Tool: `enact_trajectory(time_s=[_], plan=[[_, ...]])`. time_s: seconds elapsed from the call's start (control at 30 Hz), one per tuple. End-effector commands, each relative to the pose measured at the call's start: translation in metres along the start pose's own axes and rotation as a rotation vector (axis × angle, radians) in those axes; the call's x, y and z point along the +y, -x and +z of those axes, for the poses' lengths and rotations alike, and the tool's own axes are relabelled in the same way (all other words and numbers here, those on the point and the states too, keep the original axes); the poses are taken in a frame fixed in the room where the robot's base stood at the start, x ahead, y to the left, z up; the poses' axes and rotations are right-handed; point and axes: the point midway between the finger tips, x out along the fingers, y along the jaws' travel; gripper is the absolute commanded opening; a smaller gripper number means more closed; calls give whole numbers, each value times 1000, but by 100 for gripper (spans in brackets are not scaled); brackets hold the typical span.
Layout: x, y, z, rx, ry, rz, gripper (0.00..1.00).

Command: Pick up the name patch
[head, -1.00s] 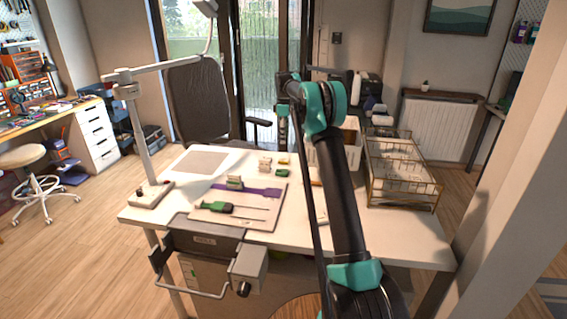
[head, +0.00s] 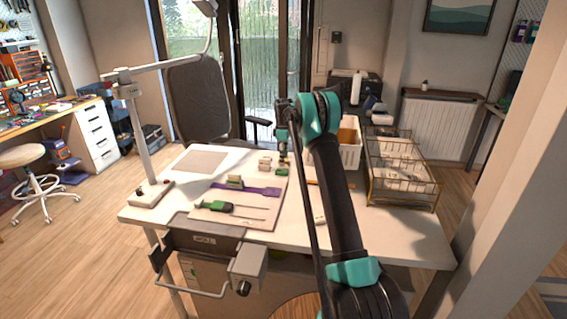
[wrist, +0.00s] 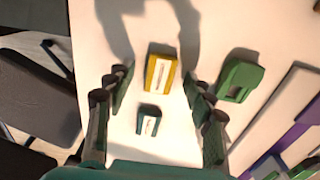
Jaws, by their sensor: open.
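In the wrist view a yellow block (wrist: 160,74) with a pale marked face lies on the white table, and a smaller dark teal piece (wrist: 148,121) with a white marked face lies nearer the wrist. I cannot tell for sure which of them is the name patch. My gripper (wrist: 158,82) is open and empty above them, its fingers on either side and apart from both. In the head view my gripper (head: 283,157) points down over the back of the table, hiding most of the small pieces under it.
A green piece (wrist: 240,78) lies right of my fingers. A board (head: 262,217) with a purple strip (head: 262,192) and a green-handled tool (head: 217,206) lies nearer the front. A wire rack (head: 403,190) and a white bin (head: 349,153) stand at the right.

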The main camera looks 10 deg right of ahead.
Motion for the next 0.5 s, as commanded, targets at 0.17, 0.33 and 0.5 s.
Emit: enact_trajectory(time_s=[0.17,0.33,0.5], plan=[[0,-1,0,0,0,0,53],[0,-1,0,0,0,0,36],[0,-1,0,0,0,0,17]])
